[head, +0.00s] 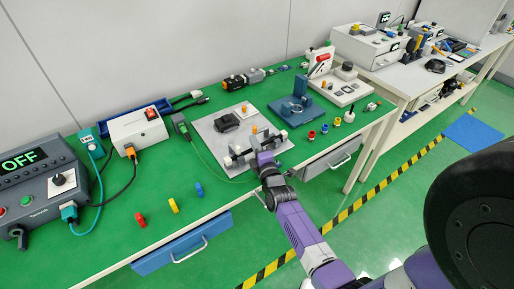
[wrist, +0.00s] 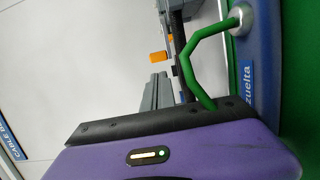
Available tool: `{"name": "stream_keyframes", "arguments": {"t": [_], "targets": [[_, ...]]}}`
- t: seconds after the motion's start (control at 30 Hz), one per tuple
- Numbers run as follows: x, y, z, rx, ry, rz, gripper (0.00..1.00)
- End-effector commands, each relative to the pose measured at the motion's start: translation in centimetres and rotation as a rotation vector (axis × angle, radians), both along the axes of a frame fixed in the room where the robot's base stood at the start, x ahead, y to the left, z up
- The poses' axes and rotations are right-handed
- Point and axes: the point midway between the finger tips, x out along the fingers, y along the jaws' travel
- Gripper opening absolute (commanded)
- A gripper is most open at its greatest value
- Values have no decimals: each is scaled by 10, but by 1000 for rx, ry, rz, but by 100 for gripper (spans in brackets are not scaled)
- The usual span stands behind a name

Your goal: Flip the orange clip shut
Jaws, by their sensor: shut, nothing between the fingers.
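The orange clip (head: 254,130) appears as a small orange piece on the grey board (head: 208,137), just past my gripper in the head view. In the wrist view an orange piece (wrist: 158,57) stands a little beyond my fingertips, next to a dark grey part; a second small bit of orange shows right of it. My gripper (head: 257,147) reaches over the front of the board from the lower right. Its grey fingers (wrist: 158,82) are together and empty, with a visible gap to the orange piece. The clip's hinge and its exact angle are too small to tell.
A black block (head: 227,122) lies on the board left of the clip. A blue fixture (head: 291,108) stands to the right. A green cable (wrist: 205,70) crosses close beside my fingers in the wrist view. Coloured knobs (head: 173,205) stand on the green bench front left.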

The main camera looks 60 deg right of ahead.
Motion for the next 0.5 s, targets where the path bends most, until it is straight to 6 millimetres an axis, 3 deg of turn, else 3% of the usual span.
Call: {"name": "stream_keyframes", "arguments": {"t": [0.23,0.5], "targets": [[25,-27,0,-1,-1,-1,0],[33,-35,0,1,1,-1,0]]}}
